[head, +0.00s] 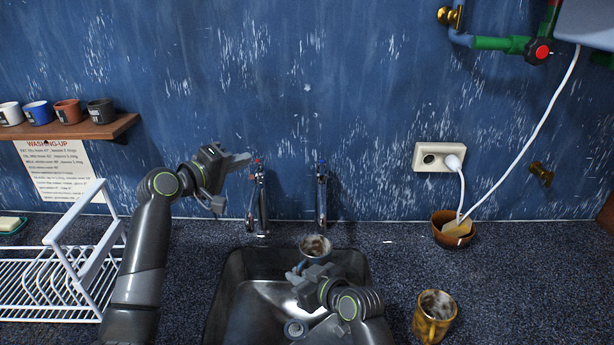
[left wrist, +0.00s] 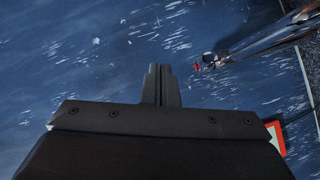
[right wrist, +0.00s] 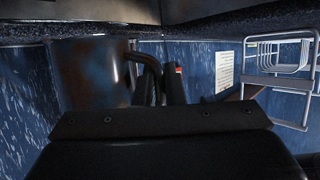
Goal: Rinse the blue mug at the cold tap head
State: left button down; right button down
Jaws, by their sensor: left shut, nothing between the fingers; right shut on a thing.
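The blue mug (head: 315,246) is held upright over the back of the sink (head: 234,280), with brownish grime inside. In the head view it appears just below the right tap, which has a blue mark (head: 322,190). No water stream is visible. My right gripper (head: 308,267) is shut on the mug; the right wrist view shows the mug's stained side (right wrist: 90,75) and handle beside the fingers. My left gripper (head: 244,159) is shut and empty, near the top of the left tap (head: 260,200) with the red mark; this tap also shows in the left wrist view (left wrist: 270,38).
A white dish rack (head: 60,265) stands at left below a shelf (head: 80,130) with several mugs. A yellow mug (head: 433,316) and a brown bowl (head: 453,230) stand on the right of the counter. A socket (head: 432,157) with a white cable is on the wall.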

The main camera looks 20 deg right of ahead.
pick_arm(q)
jog(key=s+d+f+g+h, duration=0.2)
jog(key=s+d+f+g, duration=0.1)
jog(key=s+f, duration=0.1)
send_near(322, 173)
jog(key=w+x, duration=0.1)
jog(key=x, duration=0.5)
jog(key=shift+w+f+n+t+y, duration=0.3)
jog(key=shift+a, duration=0.1)
jog(key=shift+s+d, duration=0.4)
jog(key=shift+d, duration=0.15)
jog(key=shift+s+d, duration=0.35)
jog(key=shift+d, duration=0.25)
jog(key=shift+a, duration=0.15)
